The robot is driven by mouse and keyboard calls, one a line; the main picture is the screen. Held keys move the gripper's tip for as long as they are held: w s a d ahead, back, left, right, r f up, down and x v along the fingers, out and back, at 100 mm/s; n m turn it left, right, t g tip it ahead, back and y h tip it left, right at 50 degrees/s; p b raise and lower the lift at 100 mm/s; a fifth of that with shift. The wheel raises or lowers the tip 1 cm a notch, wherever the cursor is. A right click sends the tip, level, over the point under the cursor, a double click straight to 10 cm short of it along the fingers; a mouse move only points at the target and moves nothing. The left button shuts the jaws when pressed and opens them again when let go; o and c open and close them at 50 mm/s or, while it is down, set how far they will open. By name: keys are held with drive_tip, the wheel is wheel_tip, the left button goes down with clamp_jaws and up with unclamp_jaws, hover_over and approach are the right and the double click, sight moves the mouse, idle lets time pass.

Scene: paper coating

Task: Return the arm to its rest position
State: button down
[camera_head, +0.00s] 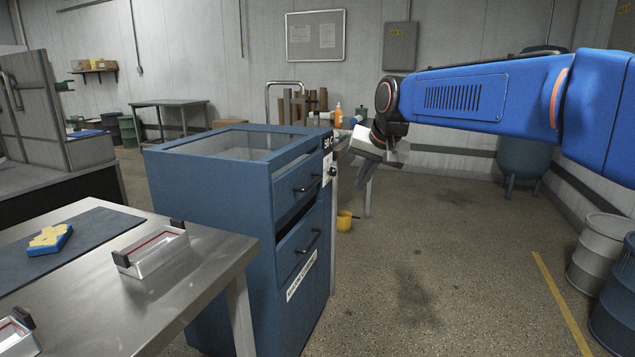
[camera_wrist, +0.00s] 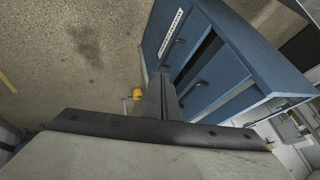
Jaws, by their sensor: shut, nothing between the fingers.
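My gripper (camera_head: 350,168) hangs at the end of my blue arm, just right of the blue drawer cabinet (camera_head: 210,230), pointing down and to the left. Its fingers are together with nothing between them; they also show as a grey narrow pair in the wrist view (camera_wrist: 161,98). The blue arm (camera_head: 460,95) reaches in from the upper right, held roughly level above the floor. The cabinet's drawer fronts also show in the wrist view (camera_wrist: 200,80), beyond the fingers. I cannot tell whether the gripper touches the cabinet.
A yellow pot (camera_head: 344,221) stands on the floor behind the cabinet. Drums (camera_head: 600,250) stand at the right. The floor between is clear.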

drive_tip(key=s+d+f+h, duration=0.1)
drive_tip(key=s+d+f, duration=0.2)
drive_tip(key=s+d, duration=0.45)
drive_tip(key=s+d+f, duration=0.4)
drive_tip(key=s, duration=0.7)
drive_tip(key=s+d+f+n, duration=0.1)
drive_tip(key=s+d+f, duration=0.2)
drive_tip(key=s+f, duration=0.3)
drive_tip(key=s+d+f+n+g+h, duration=0.1)
drive_tip(key=s+d+f, duration=0.2)
drive_tip(key=s+f, duration=0.4)
drive_tip(key=s, duration=0.6)
drive_tip(key=shift+d+f, duration=0.2)
drive_tip(key=shift+f, duration=0.1)
drive_tip(key=shift+s, duration=0.1)
